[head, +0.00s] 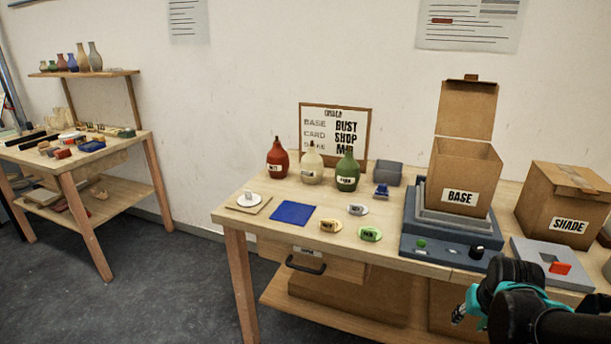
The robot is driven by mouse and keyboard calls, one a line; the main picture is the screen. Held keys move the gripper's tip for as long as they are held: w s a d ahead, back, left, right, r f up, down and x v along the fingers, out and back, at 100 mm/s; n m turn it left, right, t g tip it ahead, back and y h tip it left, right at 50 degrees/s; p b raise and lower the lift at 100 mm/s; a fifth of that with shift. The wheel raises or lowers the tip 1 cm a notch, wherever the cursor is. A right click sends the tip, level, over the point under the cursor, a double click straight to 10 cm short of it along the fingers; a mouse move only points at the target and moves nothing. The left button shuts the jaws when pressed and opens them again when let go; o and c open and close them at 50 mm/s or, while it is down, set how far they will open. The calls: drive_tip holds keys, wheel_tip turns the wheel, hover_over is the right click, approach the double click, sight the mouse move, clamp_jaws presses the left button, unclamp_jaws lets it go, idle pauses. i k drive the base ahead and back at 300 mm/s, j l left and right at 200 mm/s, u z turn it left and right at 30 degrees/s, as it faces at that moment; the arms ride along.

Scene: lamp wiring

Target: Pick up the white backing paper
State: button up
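No sheet in the head view is plainly a white backing paper. The nearest match is a small white round piece (248,197) on a tan square (237,208) at the table's left end; I cannot tell whether it is paper. A flat blue square (293,213) lies just right of it. My gripper (462,312) is at the lower right, in front of the table's front edge, with teal parts showing. It is well apart from the white piece. Its fingers are small and partly hidden by my dark wrist, so their opening is unclear.
Red, cream and green bottles (347,172) stand behind the squares, before an order board (369,115). Small labelled ovals (357,210) lie mid-table. An open BASE box (465,175) sits on a blue-grey device (432,243). A SHADE box (563,200) stands right.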

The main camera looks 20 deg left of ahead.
sight(249, 199)
drive_tip(key=u, duration=1.45)
